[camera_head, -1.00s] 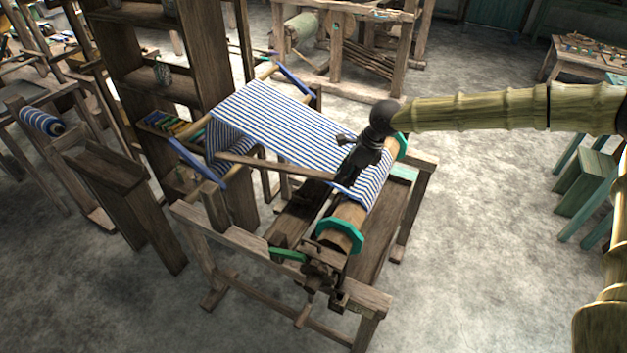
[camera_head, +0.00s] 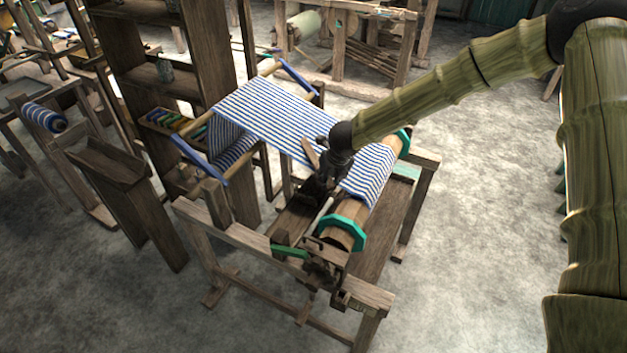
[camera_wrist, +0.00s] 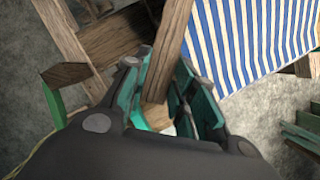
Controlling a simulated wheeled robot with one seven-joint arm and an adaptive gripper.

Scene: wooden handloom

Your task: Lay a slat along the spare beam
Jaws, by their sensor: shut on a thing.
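My gripper (camera_head: 320,186) is over the front of the handloom, beside the striped cloth. It is shut on a brown wooden slat (camera_head: 310,153), which shows foreshortened, its end rising toward the upper left. In the wrist view the slat (camera_wrist: 172,45) passes between the teal fingers of my gripper (camera_wrist: 161,68) and runs up out of the picture. The thick round beam (camera_head: 341,236) with teal end discs lies across the loom's front, partly under cloth. I cannot tell which beam is the spare one.
Blue-and-white striped cloth (camera_head: 268,108) stretches over the loom; it also fills the wrist view's upper right (camera_wrist: 255,35). A tall wooden shelf (camera_head: 215,60) stands behind. A striped roll (camera_head: 43,117) rests on a frame at far left. The floor at right is clear.

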